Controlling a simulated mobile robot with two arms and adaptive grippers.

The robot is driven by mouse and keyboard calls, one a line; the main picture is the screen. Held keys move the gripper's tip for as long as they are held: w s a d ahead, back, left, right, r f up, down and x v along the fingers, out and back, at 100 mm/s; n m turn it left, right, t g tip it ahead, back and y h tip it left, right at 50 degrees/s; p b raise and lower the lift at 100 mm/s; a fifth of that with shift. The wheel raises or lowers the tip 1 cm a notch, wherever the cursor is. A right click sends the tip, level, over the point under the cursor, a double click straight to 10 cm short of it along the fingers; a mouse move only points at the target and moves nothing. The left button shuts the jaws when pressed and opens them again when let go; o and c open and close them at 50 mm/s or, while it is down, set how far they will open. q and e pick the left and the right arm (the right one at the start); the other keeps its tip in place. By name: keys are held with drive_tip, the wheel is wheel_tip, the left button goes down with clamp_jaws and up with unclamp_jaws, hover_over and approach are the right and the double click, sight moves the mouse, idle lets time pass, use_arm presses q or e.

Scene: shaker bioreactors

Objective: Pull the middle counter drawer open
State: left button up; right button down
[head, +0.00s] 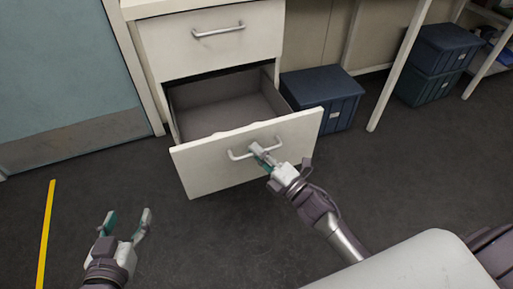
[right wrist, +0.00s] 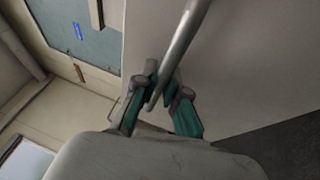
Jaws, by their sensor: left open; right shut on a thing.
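The counter drawer (head: 247,153) is pulled well out below a closed upper drawer (head: 210,38), and its grey inside looks empty. My right gripper (head: 262,155) is shut on the bar handle (head: 238,156) on the front of the open drawer. In the right wrist view the fingers (right wrist: 160,95) close around the metal handle (right wrist: 185,35), against the pale drawer front (right wrist: 230,60). My left gripper (head: 125,223) is open and empty, low at the left above the floor, apart from the drawer. Any drawer further below is hidden behind the open drawer front.
A blue lidded bin (head: 325,92) stands on the floor right of the drawer. More stacked bins (head: 440,50) are further right past a white leg (head: 395,75). A blue-grey door (head: 60,70) is at the left. The dark floor in front is clear, with a yellow line (head: 45,235).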

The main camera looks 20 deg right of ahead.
use_arm(q)
drive_tip(key=shift+s+a+f, duration=0.1)
drive_tip(key=shift+s+f, duration=0.15)
drive_tip(key=shift+s, duration=0.1)
use_arm(e)
drive_tip(key=shift+s, duration=0.4)
drive_tip(key=c, duration=1.2)
unclamp_jaws()
drive_tip(key=v, duration=1.2)
